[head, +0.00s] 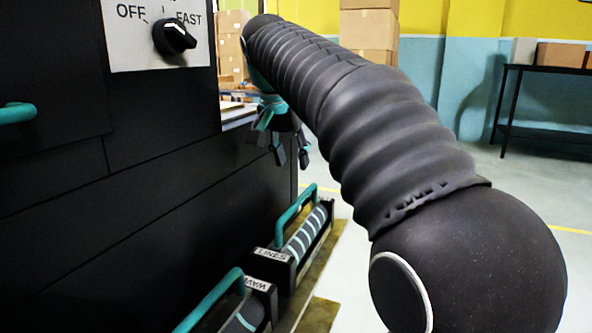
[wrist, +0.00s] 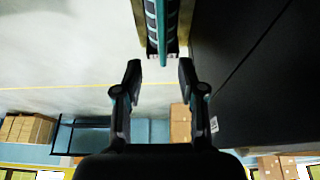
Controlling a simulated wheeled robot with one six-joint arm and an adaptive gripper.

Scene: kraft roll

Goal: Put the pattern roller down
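Two pattern rollers in black holders with teal handles sit low beside the dark machine in the head view. The farther roller (head: 307,232) has pale stripes and a label reading LINES. The nearer roller (head: 247,315) is cut off by the bottom edge, its label starting WAV. My gripper (head: 291,155) hangs above and beyond the LINES roller, apart from it. In the wrist view my gripper (wrist: 159,75) has its fingers wide apart with nothing between them. A striped roller with a teal bar (wrist: 161,30) shows past the fingertips; I cannot tell which roller it is.
The dark machine panel (head: 130,210) with an OFF/FAST knob (head: 174,37) stands at left. The holders rest on an olive-brown board (head: 322,277). Cardboard boxes (head: 368,30) and a dark table (head: 545,105) stand at the back. Open floor lies to the right.

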